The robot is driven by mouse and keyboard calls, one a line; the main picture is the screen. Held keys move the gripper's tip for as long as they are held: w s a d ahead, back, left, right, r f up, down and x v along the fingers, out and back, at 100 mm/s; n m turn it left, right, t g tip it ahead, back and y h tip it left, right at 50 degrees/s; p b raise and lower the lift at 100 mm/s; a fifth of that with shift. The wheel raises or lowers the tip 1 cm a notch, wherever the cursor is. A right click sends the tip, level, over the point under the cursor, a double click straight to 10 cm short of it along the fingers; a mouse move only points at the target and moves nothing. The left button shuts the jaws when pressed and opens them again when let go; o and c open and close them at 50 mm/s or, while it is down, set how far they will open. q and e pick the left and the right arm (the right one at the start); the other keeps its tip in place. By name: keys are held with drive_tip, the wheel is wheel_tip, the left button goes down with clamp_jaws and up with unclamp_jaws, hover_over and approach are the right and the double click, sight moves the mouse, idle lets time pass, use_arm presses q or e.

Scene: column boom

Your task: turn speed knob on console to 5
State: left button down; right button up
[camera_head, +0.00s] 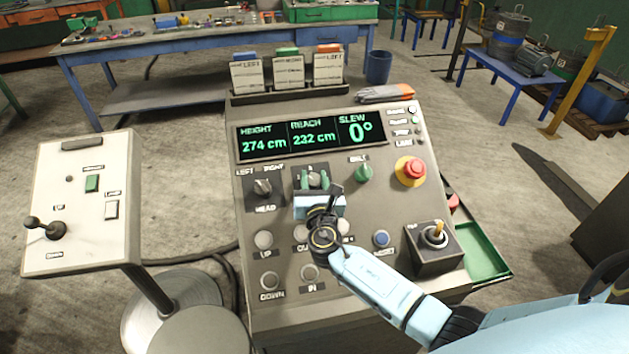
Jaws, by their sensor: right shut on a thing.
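The console (285,225) stands in the middle, with a display reading height 274 cm, reach 232 cm and slew 0°. My right gripper (313,181) reaches in from the lower right and is shut on the green knob in the console's upper middle, which I take to be the speed knob (312,175). The fingers and the light blue gripper body hide most of the knob, its lower scale and its label, so I cannot read its setting. My left gripper is not in view.
Left of the gripper is the head switch (263,187); right are another green knob (363,173) and a red emergency button (412,170). A white side panel (82,200) stands left. Gloves (385,93) lie on the console top.

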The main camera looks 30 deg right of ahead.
drive_tip(key=m+g+h, duration=0.1)
drive_tip(key=m+h, duration=0.1)
drive_tip(key=m+g+h+b, duration=0.1)
drive_tip(key=m, duration=0.2)
drive_tip(key=shift+a+g+h, duration=0.15)
drive_tip(key=shift+g+h, duration=0.15)
drive_tip(key=shift+h, duration=0.1)
drive_tip(key=m+g+h+b, duration=0.2)
drive_tip(key=m+g, duration=0.1)
drive_tip(key=m, duration=0.1)
drive_tip(key=shift+w+m+g+h, duration=0.1)
drive_tip(key=shift+m+g+h, duration=0.2)
drive_tip(key=shift+g+h, duration=0.1)
drive_tip(key=m+g+h+b, duration=0.1)
drive_tip(key=m+g+b, duration=0.2)
drive_tip(key=m+g, duration=0.4)
drive_tip(key=m+g+y+b, duration=0.2)
drive_tip(key=m+g+b, duration=0.1)
drive_tip(key=m+g, duration=0.1)
drive_tip(key=shift+m+g, duration=0.4)
drive_tip(key=shift+m, duration=0.3)
drive_tip(key=m+g+y+b, duration=0.3)
drive_tip(key=m+y+b, duration=0.1)
drive_tip(key=shift+m, duration=0.3)
drive_tip(key=shift+y, duration=0.3)
drive_tip(key=o, duration=1)
drive_tip(key=shift+c, duration=0.2)
drive_tip(key=shift+r, duration=0.1)
